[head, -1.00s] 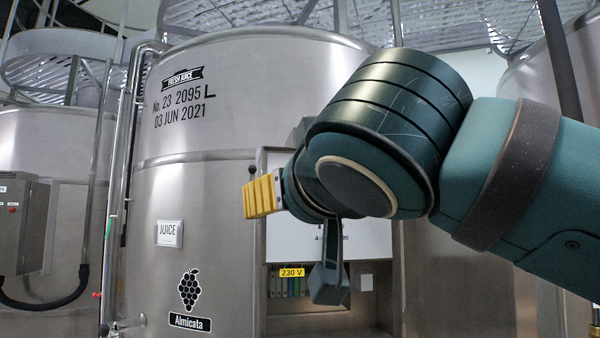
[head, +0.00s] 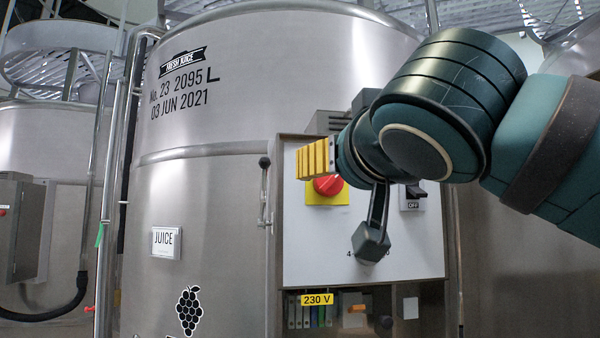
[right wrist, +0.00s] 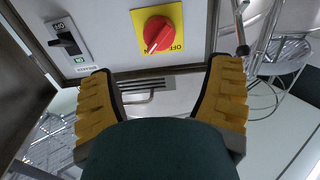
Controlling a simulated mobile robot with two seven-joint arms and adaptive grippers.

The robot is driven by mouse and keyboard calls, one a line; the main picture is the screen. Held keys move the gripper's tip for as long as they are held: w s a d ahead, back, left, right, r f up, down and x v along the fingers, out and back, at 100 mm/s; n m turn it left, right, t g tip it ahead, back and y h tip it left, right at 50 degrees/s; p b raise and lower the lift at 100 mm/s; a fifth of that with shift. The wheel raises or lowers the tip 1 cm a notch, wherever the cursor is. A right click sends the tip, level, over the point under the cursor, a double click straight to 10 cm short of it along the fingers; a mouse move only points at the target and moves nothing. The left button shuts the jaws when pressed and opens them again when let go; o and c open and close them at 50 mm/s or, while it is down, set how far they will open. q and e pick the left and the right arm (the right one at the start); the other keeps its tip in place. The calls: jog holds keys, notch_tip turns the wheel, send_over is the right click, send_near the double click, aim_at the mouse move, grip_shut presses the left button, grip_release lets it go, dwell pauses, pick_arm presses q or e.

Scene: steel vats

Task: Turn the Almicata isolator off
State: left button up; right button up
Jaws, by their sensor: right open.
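The isolator is a red rotary knob (head: 328,185) on a yellow plate (head: 313,197), on the white panel of the steel vat with the grape logo. My left gripper is not in view.
A black toggle switch (head: 412,197) marked "OFF" is to the right of the knob; it also shows in the right wrist view (right wrist: 66,43). A lever rod (head: 264,190) stands left of the panel. Below is an open bay with a "230 V" label (head: 317,300).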

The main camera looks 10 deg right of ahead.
aim_at(333, 176)
jog(key=w, duration=0.3)
jog(key=w+p, duration=0.1)
jog(key=w, duration=0.2)
jog(key=w+p, duration=0.1)
jog(key=w, duration=0.2)
jog(key=shift+d, duration=0.3)
jog(key=shift+s, duration=0.1)
jog(key=c, duration=1.2)
jog(key=shift+c, duration=0.2)
